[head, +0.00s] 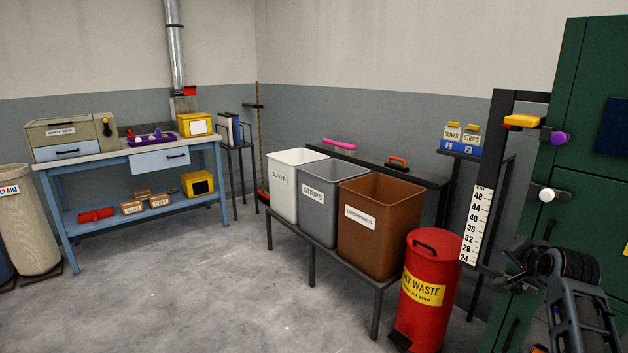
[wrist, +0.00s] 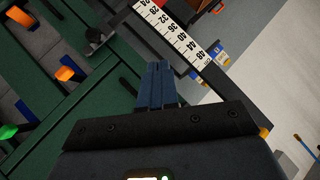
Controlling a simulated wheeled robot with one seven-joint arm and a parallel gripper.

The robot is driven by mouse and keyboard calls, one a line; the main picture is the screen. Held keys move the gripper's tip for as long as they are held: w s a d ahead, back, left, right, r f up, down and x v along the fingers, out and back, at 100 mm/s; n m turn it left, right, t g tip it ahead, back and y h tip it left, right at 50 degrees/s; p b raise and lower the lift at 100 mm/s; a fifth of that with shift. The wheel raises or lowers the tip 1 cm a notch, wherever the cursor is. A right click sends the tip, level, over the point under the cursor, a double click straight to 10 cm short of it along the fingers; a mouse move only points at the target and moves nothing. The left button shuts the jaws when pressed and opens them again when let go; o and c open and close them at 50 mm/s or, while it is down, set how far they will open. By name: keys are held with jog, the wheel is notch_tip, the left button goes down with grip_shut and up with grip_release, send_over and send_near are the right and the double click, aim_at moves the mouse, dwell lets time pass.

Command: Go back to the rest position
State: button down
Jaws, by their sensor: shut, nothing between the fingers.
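My gripper (wrist: 160,72) shows in the wrist view as dark blue fingers held together, with nothing between them. It points towards the green machine or cabinet (wrist: 95,65) and the white number scale (wrist: 172,28); the gap to them cannot be told. In the head view my dark arm is at the lower right, in front of the green cabinet (head: 585,130) and near the foot of the number scale (head: 478,225). The fingers are not clear there.
A red waste bin (head: 428,290) stands left of my arm. Beside it, white (head: 285,205), grey (head: 318,222) and brown (head: 378,240) bins stand on a low stand. A blue workbench (head: 145,165) is at the far left. The floor at the front left is clear.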

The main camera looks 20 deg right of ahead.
jog(key=s+a+f+n, duration=0.3)
jog(key=s+a+f, duration=0.6)
jog(key=a, duration=0.4)
jog(key=s+a+f+n+t+y, duration=0.2)
jog(key=s+a+f+n, duration=0.25)
jog(key=s+a, duration=0.9)
jog(key=s+a+r+n+t+y, duration=0.1)
jog(key=s+a+r+n, duration=0.1)
jog(key=s+a, duration=0.4)
jog(key=s+a+r+n+y, duration=0.1)
jog(key=s+a, duration=0.2)
jog(key=s, duration=0.5)
jog(key=s+a+r+n+y, duration=0.2)
jog(key=s+a+r+n, duration=0.2)
jog(key=s+r, duration=0.6)
jog(key=shift+s+a+r+t, duration=0.3)
jog(key=shift+a+r+t, duration=0.1)
jog(key=shift+a, duration=0.15)
